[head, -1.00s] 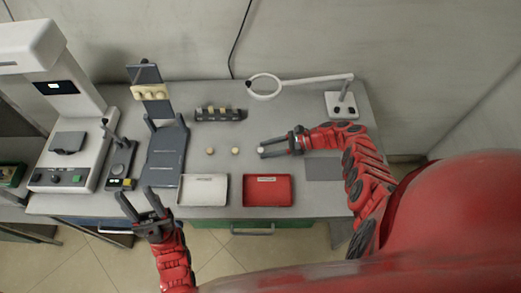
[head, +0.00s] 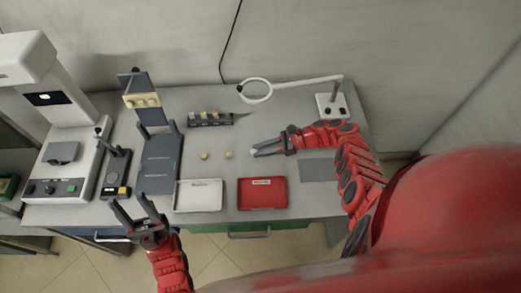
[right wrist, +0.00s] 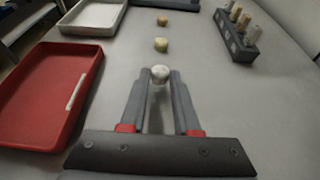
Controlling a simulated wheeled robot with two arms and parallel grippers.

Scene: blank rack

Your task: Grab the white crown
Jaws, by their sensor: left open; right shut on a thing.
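The white crown (right wrist: 160,74) is a small rounded white piece held between the fingertips of my right gripper (right wrist: 158,84) in the right wrist view. In the head view my right gripper (head: 262,150) is low over the grey table, reaching left, with the crown (head: 253,152) at its tips. I cannot tell whether the crown touches the table. My left gripper (head: 134,215) is open and empty at the table's front edge.
Two yellowish crowns (head: 228,154) (head: 204,155) stand left of the right gripper. A white tray (head: 199,208) and a red tray (head: 262,206) lie in front. A dark rack (head: 210,119) with several pieces and a magnifier lamp (head: 256,90) stand behind. Devices fill the left side.

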